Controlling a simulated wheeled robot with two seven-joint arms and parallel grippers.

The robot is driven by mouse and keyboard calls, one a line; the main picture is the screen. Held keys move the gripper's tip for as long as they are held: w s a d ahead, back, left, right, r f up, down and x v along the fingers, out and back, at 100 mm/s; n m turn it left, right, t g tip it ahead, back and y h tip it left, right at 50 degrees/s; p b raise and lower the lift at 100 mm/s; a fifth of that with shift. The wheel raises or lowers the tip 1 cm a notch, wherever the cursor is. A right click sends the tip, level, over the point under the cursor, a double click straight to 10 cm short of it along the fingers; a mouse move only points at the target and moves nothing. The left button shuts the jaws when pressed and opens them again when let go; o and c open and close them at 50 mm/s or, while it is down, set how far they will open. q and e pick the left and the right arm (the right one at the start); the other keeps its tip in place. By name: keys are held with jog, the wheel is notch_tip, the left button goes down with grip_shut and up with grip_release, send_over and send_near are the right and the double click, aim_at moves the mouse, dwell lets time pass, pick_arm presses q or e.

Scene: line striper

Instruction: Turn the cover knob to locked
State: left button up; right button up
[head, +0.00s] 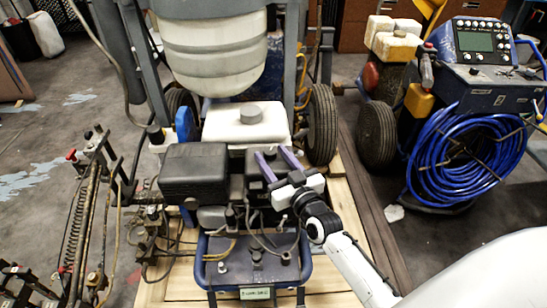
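The line striper's engine has a black box-shaped cover (195,172) in the middle of the head view. My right gripper (270,151) reaches in from the lower right. Its two purple fingers are parallel and spread apart, pointing away from me over a dark engine part just right of the cover. Whether the fingers touch anything is unclear. A grey round cap (251,113) sits on the white tank (222,124) beyond the fingertips. My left gripper is not in view.
A blue-framed panel (252,262) with hoses and fittings is below my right gripper. The machine stands on a wooden pallet (340,215). A rail frame (85,225) is at left. A second machine with a coiled blue hose (462,160) is at right.

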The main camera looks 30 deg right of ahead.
jog(key=c, duration=0.9)
jog(key=shift+w+d+n+y+b, duration=0.1)
jog(key=shift+d+n+y+b, duration=0.05)
jog(key=shift+n+y+b, duration=0.55)
jog(key=shift+d+n+y+b, duration=0.1)
jog(key=shift+n+y+b, duration=0.4)
jog(key=shift+y, duration=0.4)
jog(key=shift+n+y+b, duration=0.5)
jog(key=shift+y+b, duration=0.4)
jog(key=shift+b, duration=0.2)
jog(key=shift+d+r+n+g+y+b, duration=0.1)
jog(key=shift+n+g+y+b, duration=0.35)
jog(key=shift+y+b, duration=0.6)
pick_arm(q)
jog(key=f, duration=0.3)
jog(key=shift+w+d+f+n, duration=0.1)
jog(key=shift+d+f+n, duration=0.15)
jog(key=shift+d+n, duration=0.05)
pick_arm(e)
jog(key=shift+r, duration=0.1)
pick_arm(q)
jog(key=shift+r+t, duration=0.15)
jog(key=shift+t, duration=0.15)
pick_arm(e)
jog(key=o, duration=1.1)
jog(key=shift+c, duration=0.2)
